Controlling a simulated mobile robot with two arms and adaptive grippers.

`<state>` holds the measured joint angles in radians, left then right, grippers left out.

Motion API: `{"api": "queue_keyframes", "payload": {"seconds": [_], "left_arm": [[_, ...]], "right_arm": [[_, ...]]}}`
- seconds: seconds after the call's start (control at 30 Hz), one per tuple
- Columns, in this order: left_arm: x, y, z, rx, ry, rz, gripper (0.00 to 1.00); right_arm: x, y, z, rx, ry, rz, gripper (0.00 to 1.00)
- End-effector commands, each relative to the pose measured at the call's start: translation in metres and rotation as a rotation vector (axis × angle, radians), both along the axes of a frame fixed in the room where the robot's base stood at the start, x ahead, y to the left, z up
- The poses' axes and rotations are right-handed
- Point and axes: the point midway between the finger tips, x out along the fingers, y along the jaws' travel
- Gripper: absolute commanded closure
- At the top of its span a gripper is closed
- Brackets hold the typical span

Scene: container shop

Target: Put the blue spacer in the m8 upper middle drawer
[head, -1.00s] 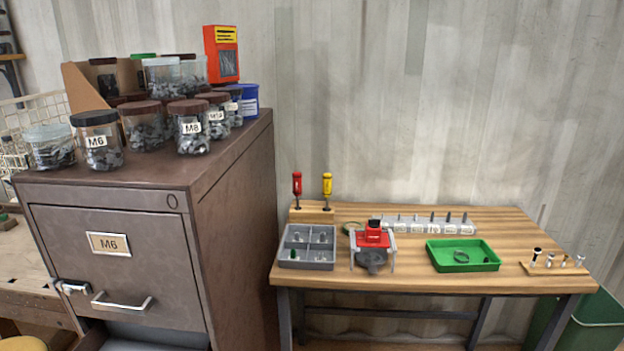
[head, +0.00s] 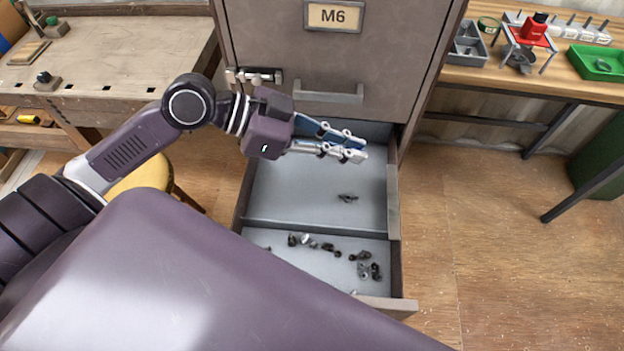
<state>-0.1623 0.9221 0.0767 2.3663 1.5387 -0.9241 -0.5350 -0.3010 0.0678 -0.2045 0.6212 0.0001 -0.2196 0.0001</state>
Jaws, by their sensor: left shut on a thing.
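My left gripper (head: 352,149) reaches in from the left, above the back compartment of an open drawer (head: 318,232). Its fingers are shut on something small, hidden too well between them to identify. I cannot make out a blue spacer clearly. The open drawer is directly below the shut drawer labelled M6 (head: 334,16); its own label does not show. A crosswise divider splits it. One small dark part (head: 347,198) lies in the back compartment, and several dark and silvery parts (head: 369,271) lie in the front one. My right gripper is not in view.
The M6 drawer's handle (head: 328,93) juts out just above my gripper. A workbench (head: 120,50) stands at left with a yellow stool (head: 143,183) near it. A wooden table (head: 560,75) at right holds trays. The floor right of the drawer is clear.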

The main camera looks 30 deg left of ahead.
Motion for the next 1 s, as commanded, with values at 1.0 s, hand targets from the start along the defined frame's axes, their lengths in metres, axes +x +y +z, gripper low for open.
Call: {"api": "queue_keyframes", "payload": {"seconds": [1.0], "left_arm": [[-0.016,-0.029,-0.143,-0.009,0.007,-0.038,0.96]], "right_arm": [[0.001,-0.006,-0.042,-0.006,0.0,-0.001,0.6]]}}
